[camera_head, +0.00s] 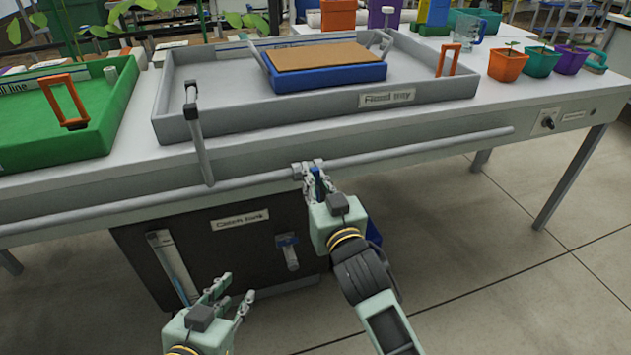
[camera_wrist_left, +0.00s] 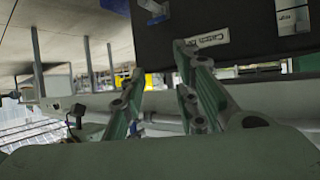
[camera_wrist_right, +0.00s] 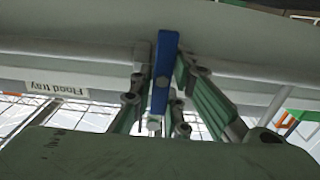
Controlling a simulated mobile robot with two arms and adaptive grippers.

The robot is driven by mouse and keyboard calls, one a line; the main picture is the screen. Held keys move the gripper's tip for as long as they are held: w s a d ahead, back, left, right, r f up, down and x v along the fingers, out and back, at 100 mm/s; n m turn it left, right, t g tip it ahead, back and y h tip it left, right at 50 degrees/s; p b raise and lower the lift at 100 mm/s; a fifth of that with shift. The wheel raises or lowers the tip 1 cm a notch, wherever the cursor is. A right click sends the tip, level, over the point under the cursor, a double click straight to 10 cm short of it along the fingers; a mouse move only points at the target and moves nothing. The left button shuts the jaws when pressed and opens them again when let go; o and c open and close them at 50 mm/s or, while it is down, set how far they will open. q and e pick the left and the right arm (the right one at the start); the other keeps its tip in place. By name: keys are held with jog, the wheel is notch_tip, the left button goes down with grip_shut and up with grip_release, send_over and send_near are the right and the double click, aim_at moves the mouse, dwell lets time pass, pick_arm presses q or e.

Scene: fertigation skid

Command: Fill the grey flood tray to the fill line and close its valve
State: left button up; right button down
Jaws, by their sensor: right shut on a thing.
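The grey flood tray (camera_head: 300,117) stands on the bench, with a "Flood tray" label on its front wall; its floor looks bare and grey, and I cannot make out a water level. A pipe (camera_head: 420,145) runs along the bench front below it. My right gripper (camera_head: 312,172) is shut on a blue valve handle at this pipe. The blue valve handle (camera_wrist_right: 165,65) stands between the fingers in the right wrist view. My left gripper (camera_head: 232,297) is open and empty, low in front of the dark tank (camera_head: 235,240).
A blue tray with a brown top (camera_head: 328,57) sits in the flood tray. A green tray (camera_head: 100,135) stands to the left. Pots (camera_head: 507,66) stand at right. The right floor is clear.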

jog(key=shift+s+a+r+n+p, duration=0.1)
jog(key=shift+a+n+p, duration=0.05)
jog(key=shift+n+p, duration=0.85)
jog(key=shift+a+n+p, duration=0.1)
jog(key=shift+n+p, duration=0.6)
jog(key=shift+p, duration=0.2)
pick_arm(q)
jog(key=s+a+f+g+y+p, duration=0.1)
jog(key=s+a+f+g, duration=0.25)
jog(key=s, duration=0.35)
jog(key=s+a+f+g+y+p, duration=0.1)
jog(key=s+a+f+g, duration=0.15)
jog(key=s+g, duration=0.4)
pick_arm(e)
jog(key=shift+a+n, duration=0.1)
jog(key=shift+n, duration=1.1)
pick_arm(q)
jog(key=shift+t, duration=0.5)
jog(key=shift+s+d+f, duration=0.1)
jog(key=shift+d+f, duration=0.1)
jog(key=shift+f, duration=0.6)
jog(key=shift+d+f, duration=0.15)
jog(key=shift+f, duration=0.7)
jog(key=shift+s+d+f, duration=0.1)
jog(key=shift+d+f, duration=0.1)
jog(key=shift+f, duration=0.6)
pick_arm(e)
jog(key=shift+s+f+n, duration=0.1)
jog(key=shift+f+n, duration=0.25)
jog(key=shift+n, duration=0.55)
